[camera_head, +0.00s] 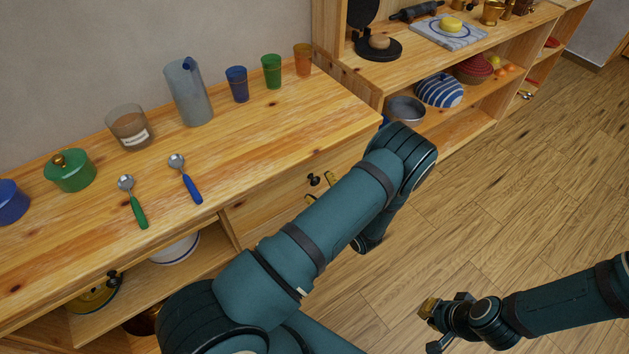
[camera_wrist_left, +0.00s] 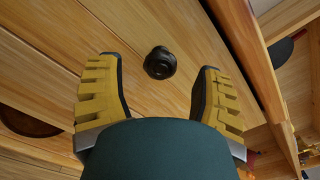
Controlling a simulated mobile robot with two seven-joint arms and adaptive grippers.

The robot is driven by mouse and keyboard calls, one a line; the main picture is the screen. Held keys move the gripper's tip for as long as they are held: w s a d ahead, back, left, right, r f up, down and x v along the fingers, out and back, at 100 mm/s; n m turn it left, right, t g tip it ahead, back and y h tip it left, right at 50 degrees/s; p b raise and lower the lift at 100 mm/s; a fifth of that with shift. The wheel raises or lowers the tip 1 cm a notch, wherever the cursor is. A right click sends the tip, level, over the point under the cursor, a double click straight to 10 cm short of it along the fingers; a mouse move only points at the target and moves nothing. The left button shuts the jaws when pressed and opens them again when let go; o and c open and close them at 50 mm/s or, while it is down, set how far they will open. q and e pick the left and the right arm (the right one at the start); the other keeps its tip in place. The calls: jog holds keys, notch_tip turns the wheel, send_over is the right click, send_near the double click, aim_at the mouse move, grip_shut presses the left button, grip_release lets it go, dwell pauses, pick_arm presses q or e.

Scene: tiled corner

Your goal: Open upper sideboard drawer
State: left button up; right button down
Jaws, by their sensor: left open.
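The upper drawer front (camera_head: 262,212) is plain wood, under the right part of the sideboard top (camera_head: 235,150), and looks shut. Its dark round knob (camera_head: 313,180) also shows in the left wrist view (camera_wrist_left: 160,62). My left gripper (camera_head: 321,188) is open, its yellow fingertips close to the knob and mostly hidden behind my arm in the head view. In the wrist view the knob appears between the two fingers, near their tips, with a gap on each side. My right gripper (camera_head: 431,326) hangs over the floor, away from the sideboard; its jaw opening is unclear.
On the sideboard top stand a grey pitcher (camera_head: 188,92), several cups, a green pot (camera_head: 70,170) and two spoons. Open shelves lie to the left of the drawer. A second shelf unit (camera_head: 450,110) stands to the right. The wooden floor (camera_head: 530,180) is clear.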

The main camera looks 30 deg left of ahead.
aim_at(317, 183)
pick_arm(q)
jog(key=shift+x, duration=1.6)
pick_arm(e)
jog(key=shift+w+f, duration=0.1)
jog(key=shift+f, duration=0.05)
